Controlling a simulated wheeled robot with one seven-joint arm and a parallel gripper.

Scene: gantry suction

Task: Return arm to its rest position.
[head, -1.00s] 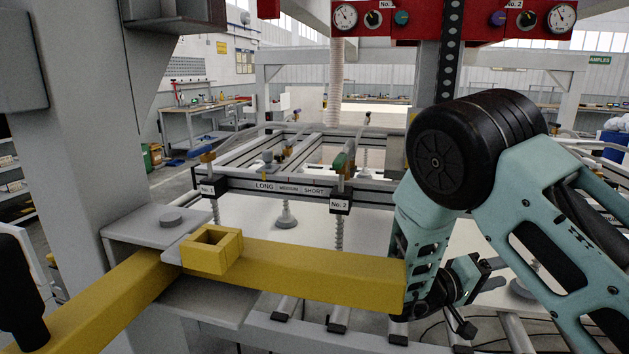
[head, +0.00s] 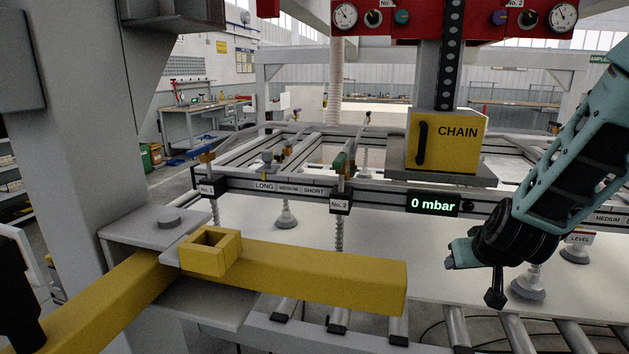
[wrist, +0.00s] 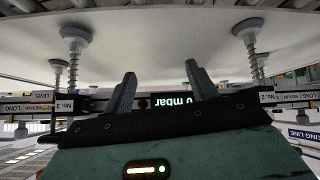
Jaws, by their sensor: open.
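My teal arm (head: 575,150) reaches in from the right edge of the head view, bent down to a dark wrist joint (head: 520,232) in front of the suction frame. The fingers are not clear there. In the wrist view my gripper (wrist: 160,85) shows two grey fingers standing apart with nothing between them. The wrist picture is upside down, and the lit pressure display (wrist: 172,101) shows behind the fingers. In the head view the display (head: 433,204) reads 0 mbar.
A yellow beam (head: 320,275) with a square socket (head: 210,252) crosses the front left, beside a grey post (head: 60,150). A yellow CHAIN box (head: 446,142) stands above the suction frame. Suction cups (head: 528,285) hang over a pale sheet (head: 400,250). Rollers (head: 463,333) lie in front.

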